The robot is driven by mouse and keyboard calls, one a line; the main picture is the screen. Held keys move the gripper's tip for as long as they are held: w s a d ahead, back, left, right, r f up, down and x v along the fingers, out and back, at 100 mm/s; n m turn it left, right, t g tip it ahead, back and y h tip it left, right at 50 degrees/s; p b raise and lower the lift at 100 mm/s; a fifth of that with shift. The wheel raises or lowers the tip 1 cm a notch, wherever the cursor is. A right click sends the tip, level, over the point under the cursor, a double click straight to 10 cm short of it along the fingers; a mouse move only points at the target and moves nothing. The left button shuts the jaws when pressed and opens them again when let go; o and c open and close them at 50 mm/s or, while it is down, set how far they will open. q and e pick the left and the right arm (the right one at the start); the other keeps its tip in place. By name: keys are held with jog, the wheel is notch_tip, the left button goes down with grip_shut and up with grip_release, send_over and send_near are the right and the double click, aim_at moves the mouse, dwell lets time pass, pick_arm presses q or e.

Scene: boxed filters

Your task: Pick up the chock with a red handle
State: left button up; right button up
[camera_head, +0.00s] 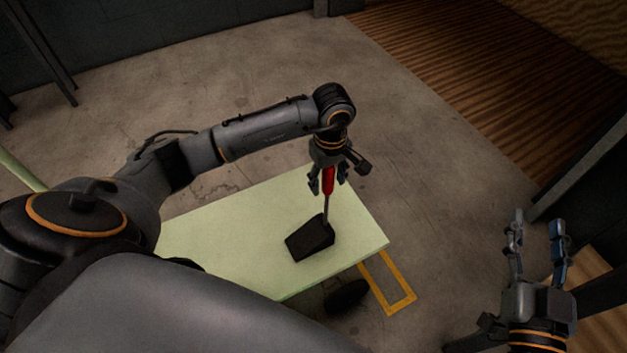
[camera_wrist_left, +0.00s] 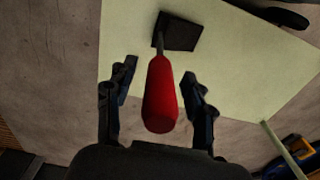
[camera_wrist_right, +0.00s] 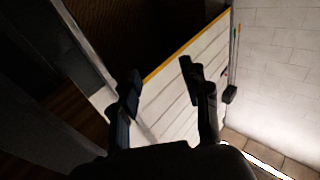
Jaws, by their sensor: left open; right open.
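The chock (camera_head: 309,239) is a black wedge lying on a pale green table (camera_head: 215,235). A thin rod rises from it to a red handle (camera_head: 328,180), which points up. My left gripper (camera_head: 328,187) is above the chock with its fingers on either side of the handle. In the left wrist view the red handle (camera_wrist_left: 160,95) lies between the two open fingers (camera_wrist_left: 158,88), with gaps on both sides, and the black chock (camera_wrist_left: 178,32) is beyond it. My right gripper (camera_head: 537,235) is open and empty at the right, away from the table; its fingers also show in the right wrist view (camera_wrist_right: 160,85).
A yellow floor marking (camera_head: 400,303) and a dark round object (camera_head: 346,295) are by the table's near right edge. A brown ribbed surface (camera_head: 480,80) is at the upper right. A dark post (camera_head: 585,165) stands near my right gripper.

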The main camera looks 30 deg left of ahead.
pick_arm(q)
grip_shut()
jog(key=shift+w+r, duration=0.1)
jog(key=shift+r, duration=0.15)
